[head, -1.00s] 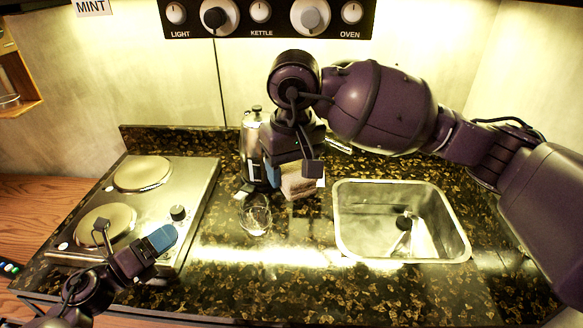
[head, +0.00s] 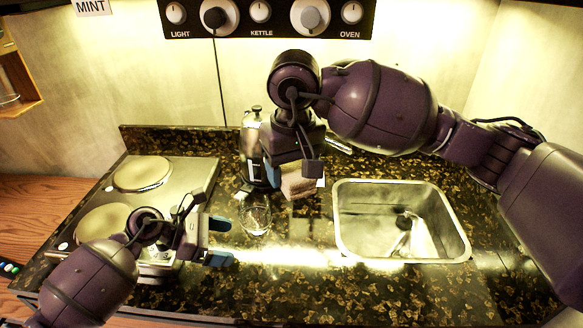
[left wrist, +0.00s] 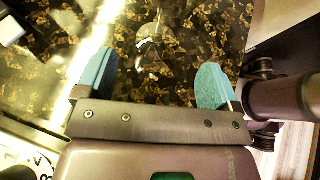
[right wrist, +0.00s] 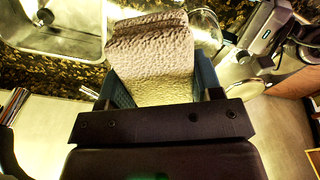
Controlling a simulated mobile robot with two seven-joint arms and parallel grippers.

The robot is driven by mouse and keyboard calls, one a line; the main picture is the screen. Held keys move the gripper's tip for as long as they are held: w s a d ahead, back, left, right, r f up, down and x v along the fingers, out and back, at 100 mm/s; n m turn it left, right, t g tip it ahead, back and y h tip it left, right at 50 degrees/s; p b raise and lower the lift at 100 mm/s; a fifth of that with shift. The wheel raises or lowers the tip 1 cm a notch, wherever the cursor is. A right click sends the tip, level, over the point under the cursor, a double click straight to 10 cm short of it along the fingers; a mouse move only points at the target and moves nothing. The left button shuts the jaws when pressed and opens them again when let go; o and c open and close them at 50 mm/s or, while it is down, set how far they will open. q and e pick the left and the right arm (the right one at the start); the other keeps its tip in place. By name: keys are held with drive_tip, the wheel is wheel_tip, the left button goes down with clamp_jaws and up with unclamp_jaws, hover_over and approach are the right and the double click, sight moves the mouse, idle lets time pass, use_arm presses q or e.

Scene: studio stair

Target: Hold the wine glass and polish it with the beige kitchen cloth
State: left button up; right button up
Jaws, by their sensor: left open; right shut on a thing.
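The clear wine glass (head: 256,217) stands on the dark speckled counter, between the hob and the sink. It also shows between the fingers in the left wrist view (left wrist: 155,45) and behind the cloth in the right wrist view (right wrist: 205,30). My left gripper (head: 222,241) is open and empty, just left of the glass, with its blue fingers pointing toward it. My right gripper (right wrist: 160,85) is shut on the beige kitchen cloth (right wrist: 152,55). In the head view it holds the cloth (head: 299,184) behind and right of the glass; part of the cloth is hidden by the gripper.
A steel pot or kettle (head: 252,145) stands behind the glass. The two-plate hob (head: 185,185) is at left, under my left arm. The sink (head: 345,215) is at right. The front counter strip is clear.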

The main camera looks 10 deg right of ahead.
sight(256, 255)
use_arm(q)
drive_tip(key=shift+x, duration=3.85)
clamp_jaws()
